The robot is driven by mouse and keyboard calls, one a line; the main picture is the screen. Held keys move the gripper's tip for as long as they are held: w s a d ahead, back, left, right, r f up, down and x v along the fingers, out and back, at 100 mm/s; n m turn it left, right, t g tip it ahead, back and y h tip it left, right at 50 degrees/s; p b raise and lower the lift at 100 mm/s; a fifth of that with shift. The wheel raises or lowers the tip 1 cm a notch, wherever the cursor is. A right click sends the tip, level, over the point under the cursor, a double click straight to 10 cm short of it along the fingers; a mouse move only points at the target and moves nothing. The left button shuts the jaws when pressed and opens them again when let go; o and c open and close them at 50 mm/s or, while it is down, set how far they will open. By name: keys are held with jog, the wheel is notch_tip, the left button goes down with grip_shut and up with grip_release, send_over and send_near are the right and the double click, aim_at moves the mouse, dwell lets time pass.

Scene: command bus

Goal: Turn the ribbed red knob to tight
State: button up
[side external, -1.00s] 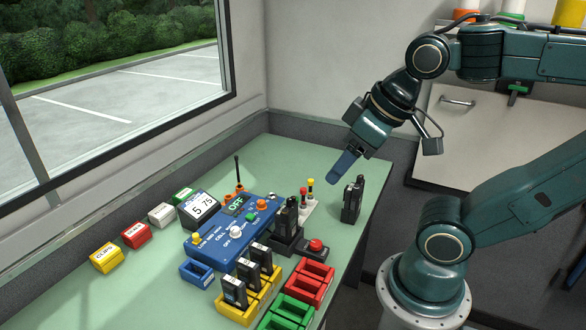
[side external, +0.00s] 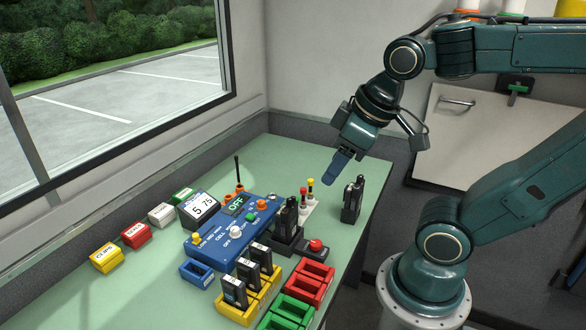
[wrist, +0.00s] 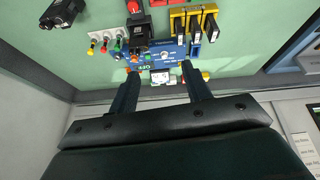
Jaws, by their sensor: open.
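I cannot make out a clearly ribbed red knob. A round red cap (side external: 316,245) sits on a black base in front of the blue control box; it also shows in the wrist view (wrist: 134,6). A small red-topped post (side external: 303,191) stands right of the box. My gripper (side external: 335,174) hangs in the air above the back right of the table. It is open and empty, its two fingers apart in the wrist view (wrist: 158,70).
A black holder (side external: 287,230) with a radio stands beside the box. Yellow, red (side external: 311,283) and green trays fill the front. Labelled blocks (side external: 135,236) line the window side. The far table corner is clear.

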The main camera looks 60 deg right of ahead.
jog(key=w+d+f+n+g, duration=0.2)
jog(key=w+d+f+n, duration=0.1)
jog(key=w+f, duration=0.15)
jog(key=n+g, duration=0.3)
jog(key=n, duration=0.2)
send_over(316, 242)
notch_tip(316, 242, down, 9)
jog(key=shift+f, duration=6.8)
jog(key=c, duration=1)
